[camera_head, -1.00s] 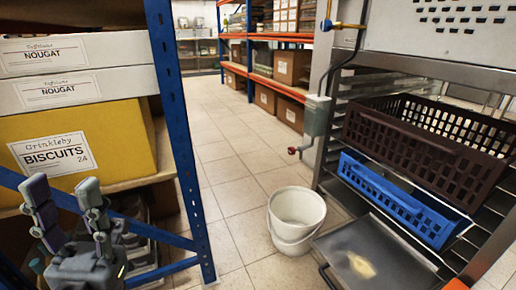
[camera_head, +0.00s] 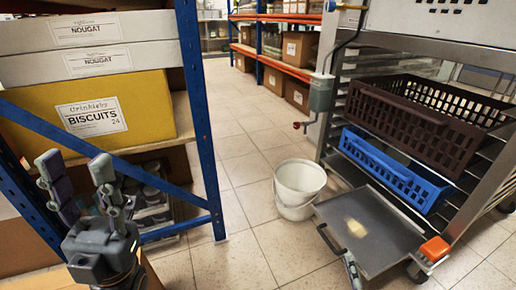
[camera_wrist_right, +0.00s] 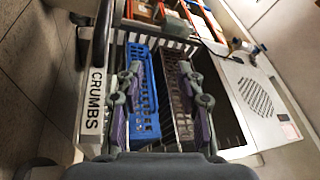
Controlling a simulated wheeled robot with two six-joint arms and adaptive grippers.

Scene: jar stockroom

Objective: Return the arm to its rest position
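My left gripper (camera_head: 78,176) is at the lower left of the head view. Its two fingers point up and stand apart with nothing between them, in front of the blue shelf frame and below the yellow biscuits box. My right gripper (camera_wrist_right: 160,82) shows in the right wrist view with its fingers spread and nothing between them. Behind its fingers are the blue crate (camera_wrist_right: 146,104) and the dark brown crate (camera_wrist_right: 176,72). I cannot make out my right gripper in the head view.
A blue shelf post (camera_head: 198,120) stands beside the yellow biscuits box (camera_head: 148,100). A white bucket (camera_head: 297,190) is on the tiled floor. The metal rack at right holds the brown crate (camera_head: 415,130), blue crate (camera_head: 385,172) and a low tray (camera_head: 385,235).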

